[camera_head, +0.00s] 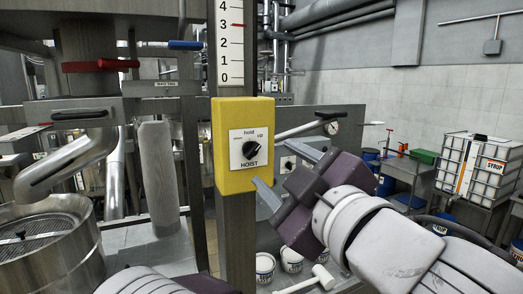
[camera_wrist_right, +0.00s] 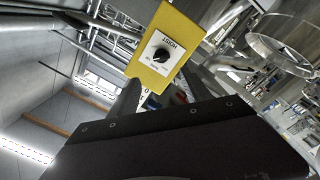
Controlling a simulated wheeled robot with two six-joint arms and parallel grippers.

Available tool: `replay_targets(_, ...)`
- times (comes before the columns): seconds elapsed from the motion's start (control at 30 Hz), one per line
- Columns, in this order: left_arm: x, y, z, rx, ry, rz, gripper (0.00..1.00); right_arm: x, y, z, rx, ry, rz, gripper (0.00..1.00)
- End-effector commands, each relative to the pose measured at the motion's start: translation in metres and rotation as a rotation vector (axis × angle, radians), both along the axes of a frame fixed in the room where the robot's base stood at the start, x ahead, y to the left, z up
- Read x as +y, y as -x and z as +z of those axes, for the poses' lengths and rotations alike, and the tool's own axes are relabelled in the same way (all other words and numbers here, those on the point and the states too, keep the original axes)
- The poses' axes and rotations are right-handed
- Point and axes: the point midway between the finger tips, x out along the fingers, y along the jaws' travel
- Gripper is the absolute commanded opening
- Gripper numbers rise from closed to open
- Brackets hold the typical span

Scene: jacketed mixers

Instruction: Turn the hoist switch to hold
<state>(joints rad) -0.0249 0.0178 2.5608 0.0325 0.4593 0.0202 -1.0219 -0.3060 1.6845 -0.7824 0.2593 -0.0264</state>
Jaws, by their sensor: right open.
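The yellow hoist box (camera_head: 234,183) is fixed to a grey post. Its white plate reads HOIST, with "hold" at the top and "up" at the right. The black switch knob (camera_head: 250,150) appears turned toward the upper right, near "up". My right gripper (camera_head: 294,173) is open and empty, to the right of the box and apart from the knob. In the right wrist view the box (camera_wrist_right: 147,72) and knob (camera_wrist_right: 161,55) lie beyond the fingers (camera_wrist_right: 163,92). Of my left arm, only links show at the bottom edge; its fingers are out of view.
A numbered scale (camera_head: 231,45) rises above the box. A steel vessel (camera_head: 45,245) with a curved pipe stands at the left. A pipe with a gauge and black handle (camera_head: 327,115) is behind my right gripper. White tubs (camera_head: 291,259) stand below. A syrup tank (camera_head: 478,168) is at the right.

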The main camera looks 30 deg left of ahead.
Motion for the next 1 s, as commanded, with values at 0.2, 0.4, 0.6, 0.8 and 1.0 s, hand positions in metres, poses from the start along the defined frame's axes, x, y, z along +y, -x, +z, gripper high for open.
replay_targets(0.2,0.0,0.0,0.002,0.0,0.0,0.0,0.0,0.01,0.006,-0.001,0.004,0.004,0.026,0.56)
replay_targets(0.4,0.0,0.0,0.012,0.0,0.0,0.0,0.0,0.038,-0.018,0.0,0.006,0.007,0.024,0.56)
replay_targets(0.6,0.0,0.0,0.019,0.0,0.0,0.0,0.0,0.066,-0.043,0.0,0.005,0.006,0.023,0.56)
replay_targets(0.8,0.0,0.0,0.021,0.0,0.0,0.0,0.0,0.076,-0.051,-0.001,0.004,0.004,0.025,0.56)
replay_targets(1.0,0.0,0.0,0.02,0.0,0.0,0.0,0.0,0.076,-0.051,-0.001,0.005,0.003,0.024,0.56)
